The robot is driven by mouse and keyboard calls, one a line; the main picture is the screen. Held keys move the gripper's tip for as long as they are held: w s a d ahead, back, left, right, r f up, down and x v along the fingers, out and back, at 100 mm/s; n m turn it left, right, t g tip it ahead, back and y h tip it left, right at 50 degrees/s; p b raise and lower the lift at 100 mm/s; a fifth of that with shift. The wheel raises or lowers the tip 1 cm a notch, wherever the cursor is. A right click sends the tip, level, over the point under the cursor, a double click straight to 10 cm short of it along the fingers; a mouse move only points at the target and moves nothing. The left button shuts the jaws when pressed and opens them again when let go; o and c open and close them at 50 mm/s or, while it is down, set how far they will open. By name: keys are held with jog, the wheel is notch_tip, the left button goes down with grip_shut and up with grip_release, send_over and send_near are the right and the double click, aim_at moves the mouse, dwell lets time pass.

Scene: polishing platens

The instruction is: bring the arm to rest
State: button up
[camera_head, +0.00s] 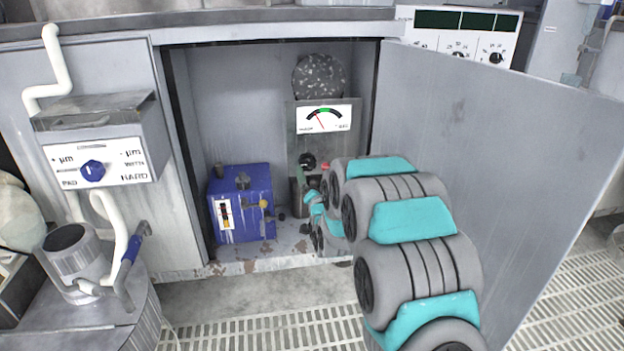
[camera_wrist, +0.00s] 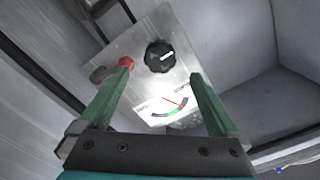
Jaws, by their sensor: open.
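My gripper (camera_wrist: 160,72) is open in the wrist view, its two green fingers apart with nothing held between them. A metal panel unit (camera_wrist: 188,40) with a black knob (camera_wrist: 159,57), a red button (camera_wrist: 126,62) and a gauge (camera_wrist: 172,105) lies beyond the fingers. The left fingertip overlaps the red button in the picture; whether they touch I cannot tell. In the head view my grey and teal arm reaches into the open cabinet, and its end is mostly hidden behind its own links. The gauge (camera_head: 323,119) and black knob (camera_head: 307,161) show there above the gripper.
The cabinet door (camera_head: 490,170) stands open at the right, beside my arm. A blue box (camera_head: 241,203) sits on the cabinet floor at the left. A control box (camera_head: 98,160) with pipes and a metal cup (camera_head: 78,268) stand outside, left. Grated floor lies in front.

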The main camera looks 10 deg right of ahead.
jog(key=s+r+n+g+p, duration=0.2)
jog(key=s+g, duration=0.4)
jog(key=s, duration=1.3)
jog(key=s+r+n+g+p, duration=0.3)
jog(key=s+g, duration=0.4)
jog(key=s, duration=1.3)
jog(key=s+r+n+g+p, duration=0.2)
jog(key=s+g, duration=0.4)
jog(key=s, duration=1.4)
jog(key=shift+r+n+g+p, duration=0.3)
jog(key=shift+r+g+p, duration=0.1)
jog(key=shift+r+p, duration=0.1)
